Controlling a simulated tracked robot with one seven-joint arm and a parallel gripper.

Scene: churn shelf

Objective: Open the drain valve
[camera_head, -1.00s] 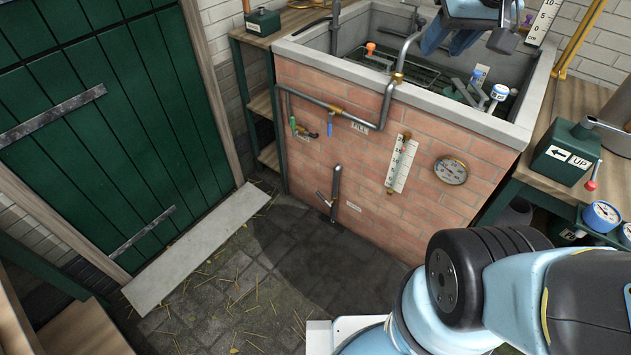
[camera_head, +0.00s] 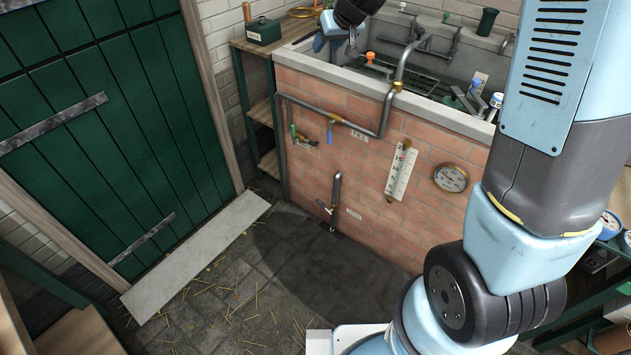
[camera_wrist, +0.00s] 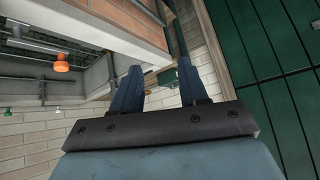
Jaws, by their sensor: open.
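The drain valve (camera_head: 325,208) is a small lever on the grey drain pipe (camera_head: 335,192) low on the front of the brick tank (camera_head: 300,90). A small white label (camera_head: 353,214) is beside it, too small to read. My gripper (camera_wrist: 160,88) is open in the wrist view, with two dark blue fingers apart and nothing between them. In the head view, part of it (camera_head: 320,42) shows at the top, above the tank's back left rim, well above and apart from the valve. The drain valve cannot be made out in the wrist view.
A fill pipe with a blue lever (camera_head: 330,132) and a green-handled tap (camera_head: 294,131) are higher on the brick front. A scale (camera_head: 401,172) and a dial gauge (camera_head: 451,178) are to the right. Paved floor (camera_head: 270,280) before the tank is clear except straw. A green door (camera_head: 110,130) stands left.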

